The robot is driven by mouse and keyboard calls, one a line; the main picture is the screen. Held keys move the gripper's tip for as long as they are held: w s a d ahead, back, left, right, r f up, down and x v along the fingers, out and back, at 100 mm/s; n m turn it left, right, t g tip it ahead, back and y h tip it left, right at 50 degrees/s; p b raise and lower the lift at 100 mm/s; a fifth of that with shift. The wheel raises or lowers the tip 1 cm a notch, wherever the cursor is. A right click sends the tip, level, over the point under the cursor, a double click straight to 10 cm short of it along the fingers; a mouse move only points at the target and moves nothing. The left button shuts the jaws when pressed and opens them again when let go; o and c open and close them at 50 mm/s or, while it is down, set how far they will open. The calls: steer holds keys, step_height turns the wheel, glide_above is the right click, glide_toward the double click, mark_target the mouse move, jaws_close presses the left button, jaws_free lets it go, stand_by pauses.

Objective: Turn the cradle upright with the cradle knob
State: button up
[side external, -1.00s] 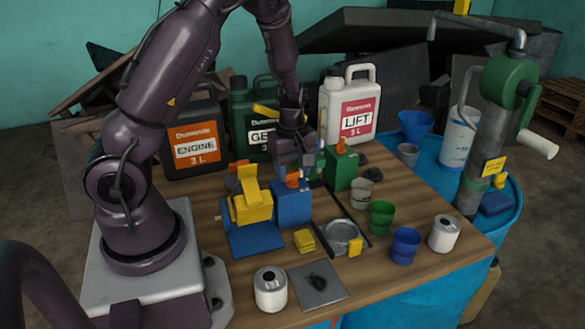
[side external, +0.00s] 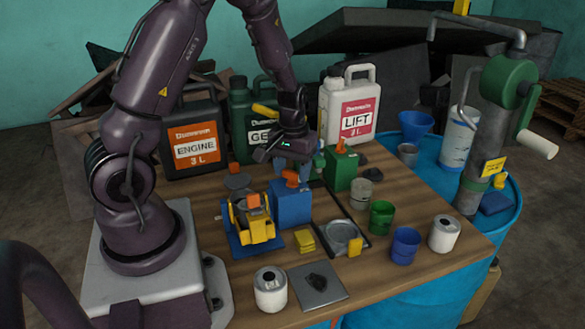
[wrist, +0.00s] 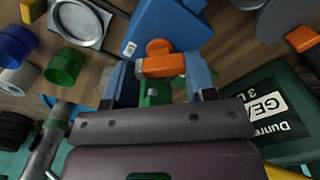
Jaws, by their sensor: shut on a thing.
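The cradle (side external: 238,222) is a yellow frame on a blue base plate (side external: 268,241) at the front left of the table in the side view. It stands over the plate with its open inside showing and an orange piece (side external: 253,200) at its top. The orange cradle knob (side external: 291,178) sits on a blue block (side external: 292,205) just right of the cradle. The cradle is not clearly visible in the wrist view.
A green block (side external: 341,172) with an orange top stands close right of my gripper. Large canisters, including the GEAR one (wrist: 270,115), stand behind. Cups, a yellow stack (side external: 304,241) and a grey dish (side external: 342,237) crowd the right and front.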

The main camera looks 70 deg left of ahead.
mark_target(290, 171)
steer(key=shift+s+a+f+m, duration=0.1)
steer(key=shift+s+a+m, duration=0.1)
steer(key=shift+m, duration=0.35)
steer(key=shift+s+a+f+m, duration=0.1)
steer(key=shift+s+m, duration=0.1)
steer(key=shift+m, duration=0.35)
steer(key=o, duration=0.7)
steer(key=shift+c, duration=0.2)
steer(key=shift+o, duration=0.6)
steer(key=shift+w+r, duration=0.1)
steer(key=shift+w, duration=0.05)
steer(key=shift+d, duration=0.1)
steer(key=shift+w+r, duration=0.1)
steer(key=shift+r, duration=0.05)
step_height(290, 171, up, 13)
